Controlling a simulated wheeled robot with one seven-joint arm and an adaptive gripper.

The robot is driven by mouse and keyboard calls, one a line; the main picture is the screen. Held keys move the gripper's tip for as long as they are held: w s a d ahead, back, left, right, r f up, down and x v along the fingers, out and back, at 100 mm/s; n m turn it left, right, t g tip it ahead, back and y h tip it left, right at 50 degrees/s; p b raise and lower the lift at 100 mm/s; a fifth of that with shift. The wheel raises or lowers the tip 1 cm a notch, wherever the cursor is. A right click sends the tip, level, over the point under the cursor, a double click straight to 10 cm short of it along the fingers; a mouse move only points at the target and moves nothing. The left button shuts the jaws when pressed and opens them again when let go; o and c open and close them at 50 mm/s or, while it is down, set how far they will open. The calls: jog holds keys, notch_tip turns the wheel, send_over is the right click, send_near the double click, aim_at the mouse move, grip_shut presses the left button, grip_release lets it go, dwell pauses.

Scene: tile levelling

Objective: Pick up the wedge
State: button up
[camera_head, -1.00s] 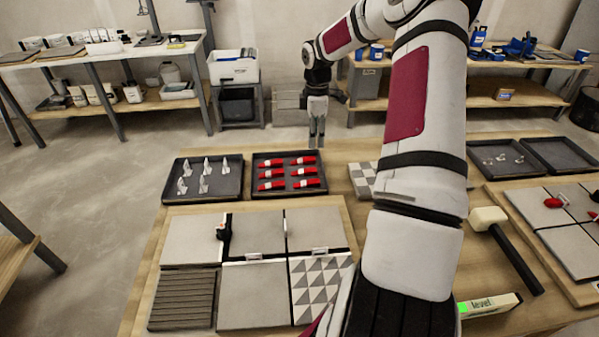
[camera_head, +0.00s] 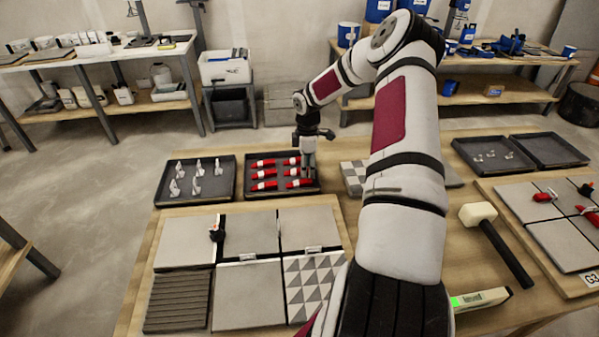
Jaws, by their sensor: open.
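Several red wedges with white bands lie in two columns in a dark tray (camera_head: 250,196) at the back middle of the table. The front wedge of the right column (camera_head: 299,184) shows whole, and one in the left column (camera_head: 264,174) lies beside it. My gripper (camera_head: 308,173) is open and points down over the right side of this tray. Its fingers overlap the right ends of the right-column wedges in the picture. I cannot tell whether they touch any wedge. No wedge shows between the fingers.
A tray of white upright clips (camera_head: 167,201) stands left of the wedge tray. A mallet (camera_head: 505,252) and a level (camera_head: 482,299) lie to the right.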

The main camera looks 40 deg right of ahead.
jog(key=c, duration=0.9)
jog(key=shift+r, duration=0.1)
